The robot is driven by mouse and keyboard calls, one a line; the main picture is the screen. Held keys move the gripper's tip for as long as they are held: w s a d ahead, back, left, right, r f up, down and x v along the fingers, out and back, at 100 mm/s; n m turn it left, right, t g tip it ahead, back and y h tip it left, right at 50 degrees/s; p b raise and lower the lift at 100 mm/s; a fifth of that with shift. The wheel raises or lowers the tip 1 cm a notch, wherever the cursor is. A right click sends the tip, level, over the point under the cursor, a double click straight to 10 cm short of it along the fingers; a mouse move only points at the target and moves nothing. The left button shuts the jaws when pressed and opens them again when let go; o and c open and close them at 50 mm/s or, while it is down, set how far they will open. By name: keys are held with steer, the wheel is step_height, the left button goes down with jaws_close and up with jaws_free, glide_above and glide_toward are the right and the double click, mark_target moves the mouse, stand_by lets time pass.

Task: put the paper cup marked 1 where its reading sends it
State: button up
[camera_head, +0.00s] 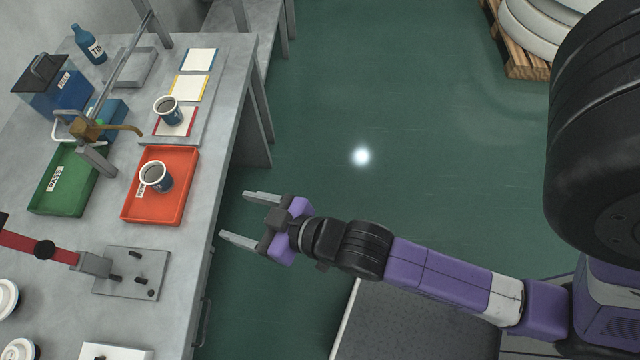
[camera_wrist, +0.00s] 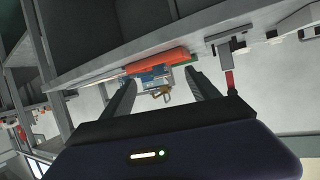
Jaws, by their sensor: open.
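A second similar cup (camera_head: 167,112) stands on a red-bordered card (camera_head: 184,129) behind that tray. I cannot read a number on either cup. A green tray (camera_head: 75,207) with a white label lies to the left. My gripper (camera_head: 243,217) is open and empty, off the bench's right edge and apart from both cups. In the wrist view its fingers (camera_wrist: 160,78) are spread below the bench edge, with the orange-red tray (camera_wrist: 155,64) beyond. The cups cannot be made out there.
A brass-coloured fixture (camera_head: 88,130) stands beside the cards. Yellow-bordered (camera_head: 191,88) and blue-bordered (camera_head: 199,59) cards lie behind. A blue bin (camera_head: 62,92) and bottle (camera_head: 88,44) stand at the back left. A grey plate with pegs (camera_head: 125,278) is nearer. Green floor (camera_head: 400,120) is open.

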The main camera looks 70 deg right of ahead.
steer(key=s+d+r, duration=0.1)
steer(key=s+r, duration=0.3)
steer(key=s, duration=0.5)
steer(key=s+r+t, duration=0.1)
steer(key=s+r, duration=0.3)
steer(key=s, duration=0.5)
steer(key=shift+s+d+n, duration=0.15)
steer(key=shift+d+n, duration=0.15)
steer(key=shift+d, duration=0.1)
